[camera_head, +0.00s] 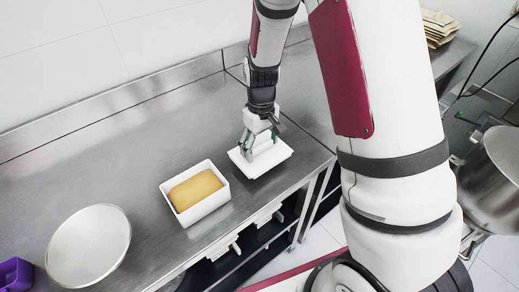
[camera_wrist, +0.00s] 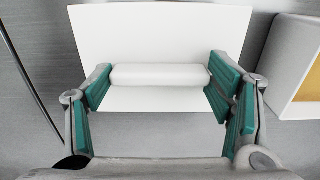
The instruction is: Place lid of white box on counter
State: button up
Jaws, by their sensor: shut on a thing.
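The white lid (camera_head: 277,162) is a flat rectangular plate with a raised bar handle (camera_wrist: 160,75). It is at or just above the counter (camera_head: 150,140), right of the white box; I cannot tell whether it touches. My gripper (camera_head: 257,147) points down and is shut on the two ends of the handle. The lid's plate also shows in the wrist view (camera_wrist: 160,35). The white box (camera_head: 216,205) is uncovered and holds a yellow-brown block (camera_head: 195,190). Its edge shows at the right of the wrist view (camera_wrist: 285,60).
A round white bowl (camera_head: 90,245) stands on the counter at the left. A purple container (camera_head: 14,274) is at the lower left corner. A steel mixer bowl (camera_head: 492,180) is at the far right. Counter behind the white box is clear. The counter's front edge is close to the lid.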

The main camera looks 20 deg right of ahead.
aim_at(259, 150)
jog(key=shift+w, duration=0.6)
jog(key=shift+w+f+p, duration=0.1)
jog(key=shift+f+p, duration=0.3)
jog(key=shift+f, duration=1.4)
jog(key=shift+f, duration=0.1)
jog(key=o, duration=1.3)
jog(key=shift+f, duration=0.1)
